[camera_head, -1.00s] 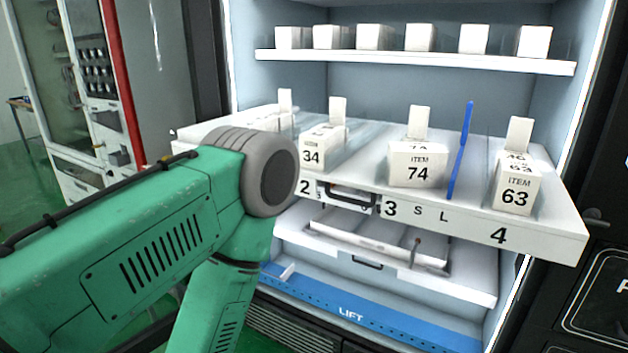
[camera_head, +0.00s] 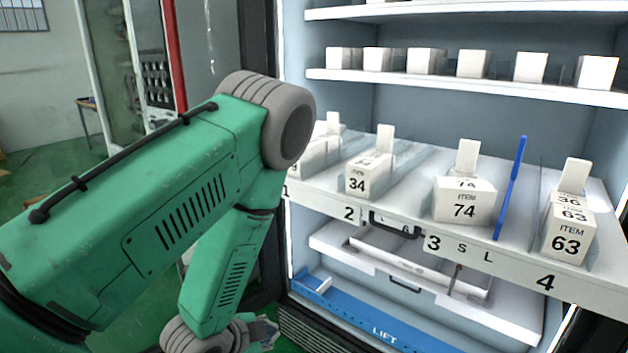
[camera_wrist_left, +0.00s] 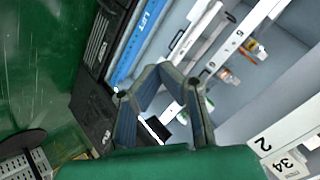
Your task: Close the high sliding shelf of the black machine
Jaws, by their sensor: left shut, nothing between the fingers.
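The black machine (camera_head: 262,150) stands open at the right in the head view. Its high sliding shelf (camera_head: 400,225) is pulled out, with boxes marked 34, 74 and 63 on it and numbers along its front edge. In the left wrist view part of this shelf (camera_wrist_left: 262,143) shows at the lower right. My left gripper (camera_head: 265,332) is low in the head view, below and left of the shelf, apart from it. In the wrist view its fingers (camera_wrist_left: 163,72) are closed with nothing held. My right gripper is not in view.
A lower white shelf (camera_head: 512,318) also sticks out beneath the high one. A blue LIFT bar (camera_head: 350,312) runs below it. A blue upright divider (camera_head: 510,188) stands on the high shelf. Fixed upper shelves hold white boxes. Green floor (camera_wrist_left: 40,70) lies open at the left.

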